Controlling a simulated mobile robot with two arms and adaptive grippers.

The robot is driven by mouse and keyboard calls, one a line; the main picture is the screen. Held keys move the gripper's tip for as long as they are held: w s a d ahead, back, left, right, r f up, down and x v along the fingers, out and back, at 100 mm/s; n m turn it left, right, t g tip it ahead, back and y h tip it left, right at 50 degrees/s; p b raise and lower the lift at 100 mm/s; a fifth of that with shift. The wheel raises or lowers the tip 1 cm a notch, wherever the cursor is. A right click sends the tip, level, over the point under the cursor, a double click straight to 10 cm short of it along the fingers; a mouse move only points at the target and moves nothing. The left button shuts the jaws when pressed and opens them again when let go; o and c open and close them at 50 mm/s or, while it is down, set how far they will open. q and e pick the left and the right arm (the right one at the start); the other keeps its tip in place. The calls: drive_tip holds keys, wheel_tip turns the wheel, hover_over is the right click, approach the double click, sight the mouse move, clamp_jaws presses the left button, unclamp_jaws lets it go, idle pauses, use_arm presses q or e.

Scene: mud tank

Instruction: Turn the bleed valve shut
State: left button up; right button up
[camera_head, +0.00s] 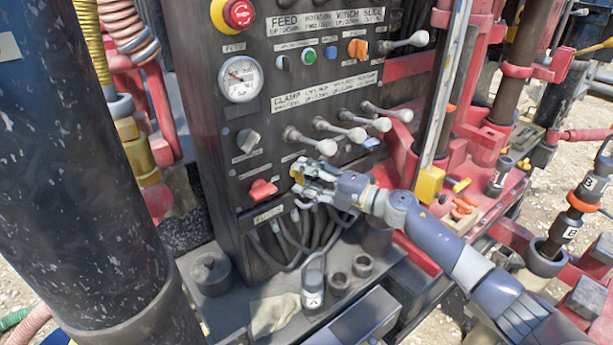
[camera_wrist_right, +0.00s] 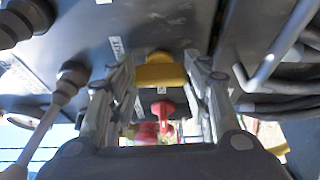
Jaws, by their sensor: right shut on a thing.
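A yellow valve handle (camera_head: 297,171) is on the lower front of the dark control panel (camera_head: 205,110). I cannot read its label, so I cannot confirm that it is the bleed valve. My right gripper (camera_head: 303,178) is at the panel with its fingers around this handle. In the right wrist view the yellow handle (camera_wrist_right: 160,72) is between the two fingers of the right gripper (camera_wrist_right: 163,78), which is shut on it. The fingers hide part of the handle in the head view. My left gripper is not in view.
A red knob (camera_head: 262,190) is just left of the gripper. Several grey levers (camera_head: 345,130) stick out above it. A red emergency button (camera_head: 239,13) and a gauge (camera_head: 241,79) are higher up. Black hoses (camera_head: 290,245) hang below. A thick dark column (camera_head: 75,170) blocks the left.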

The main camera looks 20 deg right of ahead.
idle(0.3)
drive_tip(key=o, duration=1.1)
drive_tip(key=shift+c, duration=0.2)
drive_tip(key=shift+s+d+f, duration=0.1)
drive_tip(key=shift+s+d, duration=0.25)
drive_tip(key=v, duration=1.1)
